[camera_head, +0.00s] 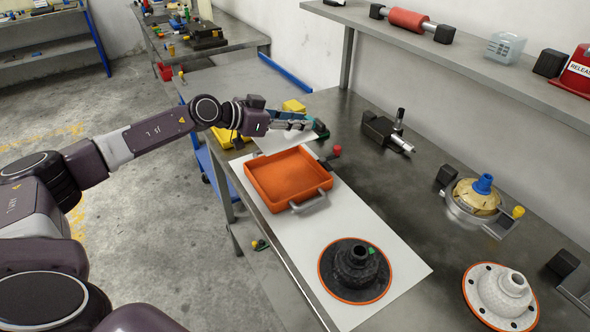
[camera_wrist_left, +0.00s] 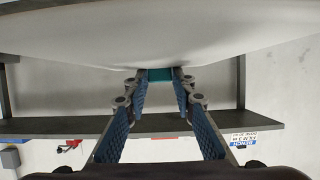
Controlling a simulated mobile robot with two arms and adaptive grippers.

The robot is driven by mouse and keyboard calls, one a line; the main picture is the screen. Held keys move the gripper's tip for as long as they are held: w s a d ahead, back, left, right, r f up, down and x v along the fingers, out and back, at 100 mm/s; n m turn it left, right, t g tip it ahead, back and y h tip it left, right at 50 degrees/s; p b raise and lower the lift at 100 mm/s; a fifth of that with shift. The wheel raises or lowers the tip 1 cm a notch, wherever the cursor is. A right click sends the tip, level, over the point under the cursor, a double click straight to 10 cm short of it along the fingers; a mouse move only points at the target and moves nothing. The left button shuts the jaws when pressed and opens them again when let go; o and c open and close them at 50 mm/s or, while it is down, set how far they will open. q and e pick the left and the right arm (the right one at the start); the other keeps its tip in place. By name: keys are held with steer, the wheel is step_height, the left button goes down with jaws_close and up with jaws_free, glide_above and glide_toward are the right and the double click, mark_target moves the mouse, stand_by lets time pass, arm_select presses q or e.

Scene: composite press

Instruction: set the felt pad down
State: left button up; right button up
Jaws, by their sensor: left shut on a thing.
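My left gripper (camera_head: 300,124) reaches in from the left above the bench, behind the orange tray. In the left wrist view the gripper (camera_wrist_left: 160,78) is shut on a small teal piece at the edge of a broad pale sheet, which looks like the felt pad (camera_wrist_left: 150,40). The pad fills the top of that view, its near edge curved. In the head view a white sheet (camera_head: 285,139) shows just below the fingers; I cannot tell how far it is above the bench. My right gripper is not in view.
An orange tray (camera_head: 300,186) with a metal handle stands on a white mat (camera_head: 370,265). A black hub (camera_head: 354,273) on an orange-rimmed disc is nearer on the mat. A metal fixture (camera_head: 385,130) and a white flanged part (camera_head: 500,297) stand right. A shelf (camera_head: 480,65) runs along the wall.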

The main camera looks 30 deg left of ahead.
arm_select(q)
step_height(320, 180, down, 11)
steer(key=shift+r+b, duration=0.2)
steer(key=shift+b, duration=1)
step_height(320, 180, down, 4)
steer(key=shift+r+b, duration=0.25)
steer(key=shift+b, duration=0.3)
steer(key=shift+f, duration=0.45)
steer(key=o, duration=1)
